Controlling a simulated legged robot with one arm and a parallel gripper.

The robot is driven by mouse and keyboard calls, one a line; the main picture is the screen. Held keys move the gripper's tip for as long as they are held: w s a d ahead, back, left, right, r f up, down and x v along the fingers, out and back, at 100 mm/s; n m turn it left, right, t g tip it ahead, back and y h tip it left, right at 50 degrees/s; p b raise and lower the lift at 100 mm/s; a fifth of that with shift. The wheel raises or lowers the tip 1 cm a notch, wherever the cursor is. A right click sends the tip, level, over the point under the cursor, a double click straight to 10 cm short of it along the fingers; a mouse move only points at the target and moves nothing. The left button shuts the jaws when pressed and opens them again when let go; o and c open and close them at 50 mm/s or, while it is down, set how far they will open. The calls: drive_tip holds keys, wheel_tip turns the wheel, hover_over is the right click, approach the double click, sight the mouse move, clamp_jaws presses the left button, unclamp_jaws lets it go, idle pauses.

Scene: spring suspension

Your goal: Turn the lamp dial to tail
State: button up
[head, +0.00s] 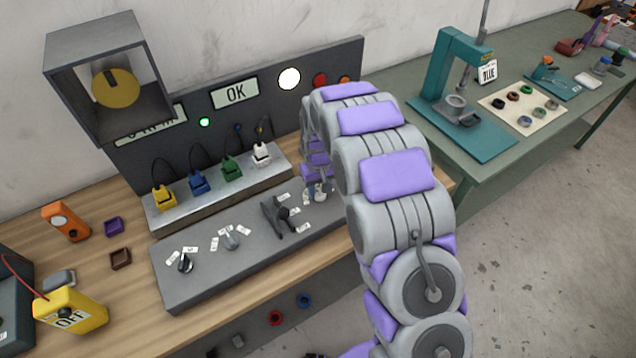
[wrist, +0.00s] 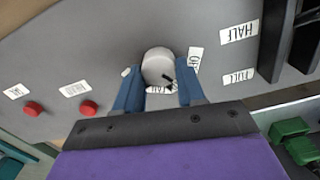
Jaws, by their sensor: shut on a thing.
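The round grey lamp dial (wrist: 158,66) sits on the grey control panel (wrist: 90,60), with a small black pointer mark at its lower right. Small white labels stand around it. One at its right (wrist: 195,59) seems to read OFF; those at its left and below are partly hidden or too small to read. My gripper (wrist: 159,90) has its two blue fingers shut on the dial, one on each side. In the head view my gripper (head: 318,190) is at the panel's right end, and my arm hides much of that area.
A black lever (wrist: 278,40) with HALF and FULL labels stands right of the dial in the wrist view. Two red buttons (wrist: 60,108) lie to the left. In the head view, smaller knobs (head: 185,262) and a row of colored plugs (head: 230,170) are left of my arm.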

sight(319, 190)
drive_tip(key=m+p, duration=0.2)
drive_tip(key=m, duration=0.3)
drive_tip(key=shift+d+r+m+p, duration=0.1)
drive_tip(key=shift+r+m+p, duration=0.05)
drive_tip(key=shift+m+p, duration=0.2)
drive_tip(key=m+p, duration=0.1)
drive_tip(key=m, duration=0.4)
drive_tip(key=shift+d+m+p, duration=0.1)
drive_tip(key=shift+m+p, duration=0.25)
drive_tip(key=o, duration=1)
drive_tip(key=shift+o, duration=0.2)
wheel_tip(319, 190, up, 17)
drive_tip(key=p, duration=0.1)
drive_tip(key=shift+a, duration=0.25)
